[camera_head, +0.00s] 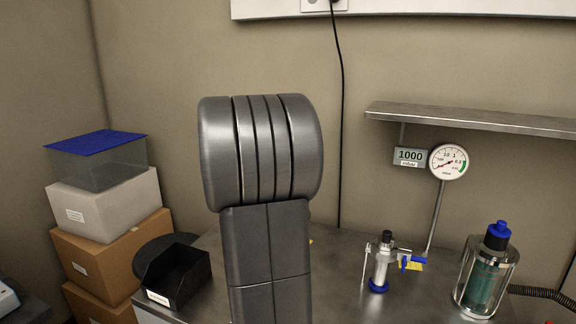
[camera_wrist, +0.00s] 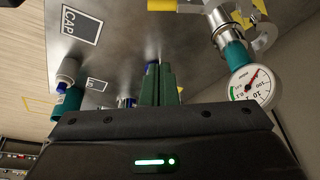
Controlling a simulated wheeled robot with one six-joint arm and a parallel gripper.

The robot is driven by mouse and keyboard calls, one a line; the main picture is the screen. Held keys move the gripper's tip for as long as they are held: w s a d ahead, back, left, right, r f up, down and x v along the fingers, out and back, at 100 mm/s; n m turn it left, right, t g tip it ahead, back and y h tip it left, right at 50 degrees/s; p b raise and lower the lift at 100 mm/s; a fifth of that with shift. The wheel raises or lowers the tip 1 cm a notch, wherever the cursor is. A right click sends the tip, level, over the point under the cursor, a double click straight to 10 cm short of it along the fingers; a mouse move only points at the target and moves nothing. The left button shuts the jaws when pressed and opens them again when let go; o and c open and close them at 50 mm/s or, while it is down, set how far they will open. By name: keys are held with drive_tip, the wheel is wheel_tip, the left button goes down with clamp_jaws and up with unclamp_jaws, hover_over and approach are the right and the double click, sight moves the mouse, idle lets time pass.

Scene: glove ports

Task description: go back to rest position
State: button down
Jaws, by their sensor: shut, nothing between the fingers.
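My gripper (camera_wrist: 159,84) shows in the wrist view as two dark green fingers side by side in front of the dark wrist housing. The fingers are together with nothing between them. They point over the grey metal bench (camera_wrist: 135,45), and no object is seen touching them. In the head view my dark grey arm stands upright in the middle, and my gripper is hidden there.
A valve fitting (camera_head: 382,264), a glass bottle with a blue cap (camera_head: 487,270) and a black bin (camera_head: 175,275) stand on the bench. A gauge (camera_head: 449,161) hangs below a metal shelf (camera_head: 470,120). Stacked boxes (camera_head: 105,205) stand at left.

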wheel_tip(320, 180, down, 10)
drive_tip(key=b, duration=0.1)
drive_tip(key=shift+a, duration=0.3)
drive_tip(key=shift+r, duration=0.1)
